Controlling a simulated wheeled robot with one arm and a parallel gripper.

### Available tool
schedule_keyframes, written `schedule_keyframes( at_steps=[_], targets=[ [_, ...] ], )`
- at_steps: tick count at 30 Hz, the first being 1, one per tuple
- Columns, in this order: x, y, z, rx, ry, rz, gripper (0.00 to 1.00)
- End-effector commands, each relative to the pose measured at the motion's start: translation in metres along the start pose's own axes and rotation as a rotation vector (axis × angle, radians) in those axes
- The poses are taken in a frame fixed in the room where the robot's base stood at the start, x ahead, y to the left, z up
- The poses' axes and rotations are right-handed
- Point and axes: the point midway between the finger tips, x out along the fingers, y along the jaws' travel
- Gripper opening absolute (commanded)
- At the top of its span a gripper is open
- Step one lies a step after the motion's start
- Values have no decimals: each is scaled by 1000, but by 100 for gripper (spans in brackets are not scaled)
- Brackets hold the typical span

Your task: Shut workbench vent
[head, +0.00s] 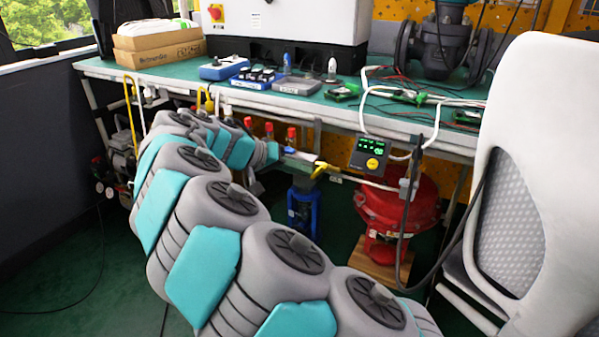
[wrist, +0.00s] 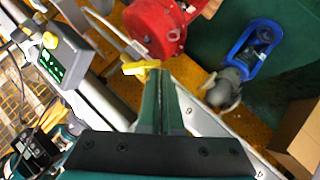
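A yellow valve handle (head: 319,170), which looks like the workbench vent, sits on a thin pale pipe below the front edge of the bench. In the wrist view the yellow handle (wrist: 140,67) lies right at my fingertips, slightly to their left. My gripper (wrist: 159,73) has its two green fingers side by side with no clear gap, and the handle is not seen between them. Whether the fingertips touch the handle, I cannot tell. In the head view my gripper (head: 302,158) reaches from the left to just short of the handle, and my arm hides part of the bench front.
A control box (head: 370,154) with a green display hangs right of the handle. A red actuator (head: 397,205) stands below it, and a blue-framed valve (head: 303,208) stands left. Red-capped fittings (head: 291,135) line the bench edge (head: 440,143). A white chair (head: 540,180) blocks the right.

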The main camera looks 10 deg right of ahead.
Motion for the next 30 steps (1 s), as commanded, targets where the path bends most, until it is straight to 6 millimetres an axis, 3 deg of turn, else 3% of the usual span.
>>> schedule_keyframes(
  at_steps=[12, 30],
  targets=[
    [9, -12, 9, 0, 2, -3, 0],
    [12, -12, 12, 1, 1, -3, 0]
  ],
)
